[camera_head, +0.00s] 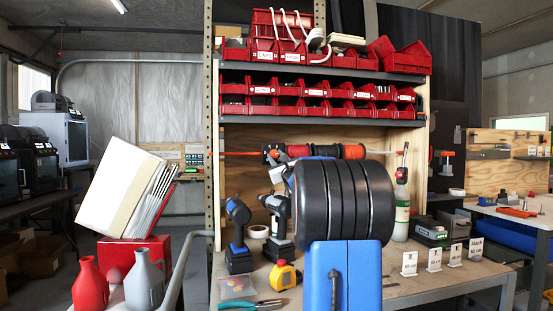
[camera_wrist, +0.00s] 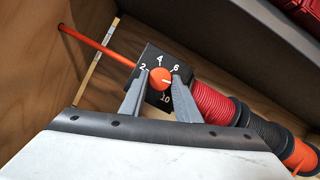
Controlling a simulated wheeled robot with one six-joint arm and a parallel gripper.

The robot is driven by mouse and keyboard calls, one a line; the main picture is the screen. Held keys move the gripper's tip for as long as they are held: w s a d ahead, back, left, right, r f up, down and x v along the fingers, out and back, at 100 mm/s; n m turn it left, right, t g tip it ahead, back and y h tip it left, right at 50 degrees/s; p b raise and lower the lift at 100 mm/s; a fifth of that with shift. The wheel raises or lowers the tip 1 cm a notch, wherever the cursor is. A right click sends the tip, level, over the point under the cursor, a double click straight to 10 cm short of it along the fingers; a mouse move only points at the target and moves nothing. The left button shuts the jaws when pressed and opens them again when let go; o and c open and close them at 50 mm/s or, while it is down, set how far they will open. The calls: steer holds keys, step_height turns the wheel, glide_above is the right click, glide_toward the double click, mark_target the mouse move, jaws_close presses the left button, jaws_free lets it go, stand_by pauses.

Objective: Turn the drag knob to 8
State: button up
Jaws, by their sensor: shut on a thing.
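The drag knob (camera_wrist: 154,76) is a small orange-red dial on a black square plate (camera_wrist: 151,54) in the wrist view. White numbers 2, 4, 6 and 10 show around it; the 8 is hidden, apparently behind the right finger. A white pointer mark on the knob faces right, roughly between 6 and 10; its exact setting cannot be told. My gripper (camera_wrist: 160,79) is shut on the knob, one grey finger on each side.
The knob plate sits on an orange rod (camera_wrist: 95,46) by a plywood panel, with red and black spools (camera_wrist: 215,102) close on its right. Red bins (camera_head: 262,107) fill the shelves above.

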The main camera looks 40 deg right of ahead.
steer(key=shift+f, duration=0.1)
stand_by(0.3)
steer(key=o, duration=1)
steer(key=shift+o, duration=0.2)
steer(key=shift+s, duration=0.1)
steer(key=v, duration=1.7)
steer(key=shift+a, duration=0.1)
steer(key=shift+f, duration=0.1)
